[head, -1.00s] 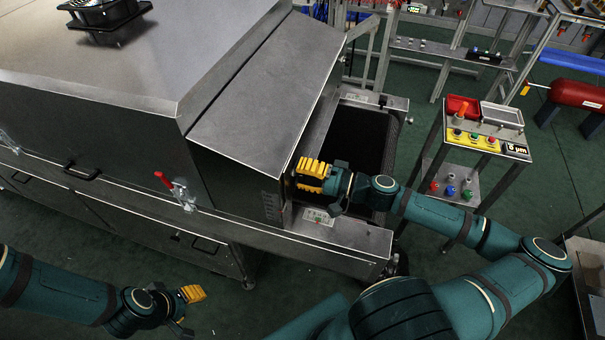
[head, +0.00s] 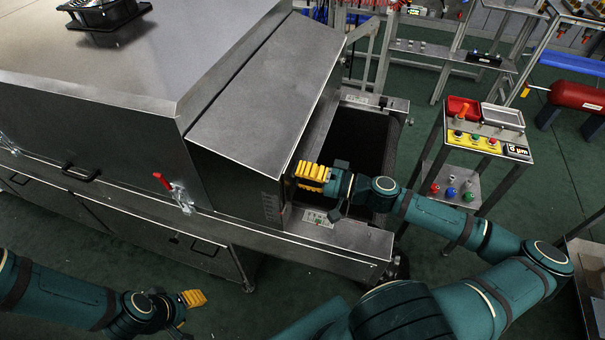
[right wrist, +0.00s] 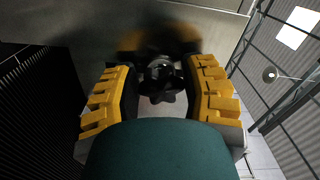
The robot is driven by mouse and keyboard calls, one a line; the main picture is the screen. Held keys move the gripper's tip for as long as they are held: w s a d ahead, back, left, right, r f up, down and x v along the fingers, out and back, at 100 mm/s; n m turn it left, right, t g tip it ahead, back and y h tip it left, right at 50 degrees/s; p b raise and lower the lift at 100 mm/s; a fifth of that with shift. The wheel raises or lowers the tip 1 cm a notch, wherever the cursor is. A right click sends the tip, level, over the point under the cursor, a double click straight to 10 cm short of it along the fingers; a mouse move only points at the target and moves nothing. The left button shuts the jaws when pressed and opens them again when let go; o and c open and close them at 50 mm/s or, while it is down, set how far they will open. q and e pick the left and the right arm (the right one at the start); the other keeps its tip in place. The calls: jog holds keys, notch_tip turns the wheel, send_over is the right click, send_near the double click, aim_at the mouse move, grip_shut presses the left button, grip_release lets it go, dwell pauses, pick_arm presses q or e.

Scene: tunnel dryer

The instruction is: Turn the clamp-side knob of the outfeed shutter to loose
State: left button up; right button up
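The clamp-side knob (right wrist: 160,76) is a dark lobed knob in the right wrist view, on a dim metal face. My right gripper (right wrist: 160,98) is open, with one yellow finger on each side of the knob and a visible gap to each. In the head view my right gripper (head: 312,178) is at the end face of the steel outfeed housing (head: 265,95), above the conveyor frame. The knob is hidden there. The shutter itself cannot be made out clearly. My left gripper (head: 193,298) is low at the left, away from the machine, and its finger gap is unclear.
A dark conveyor belt (head: 357,138) runs out beside my right gripper. A red-handled clamp (head: 172,188) is on the dryer's side. A control stand (head: 478,140) with buttons stands to the right. Green floor (head: 245,320) is open in front.

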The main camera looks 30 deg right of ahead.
jog(key=o, duration=0.3)
jog(key=shift+o, duration=0.2)
jog(key=v, duration=1.2)
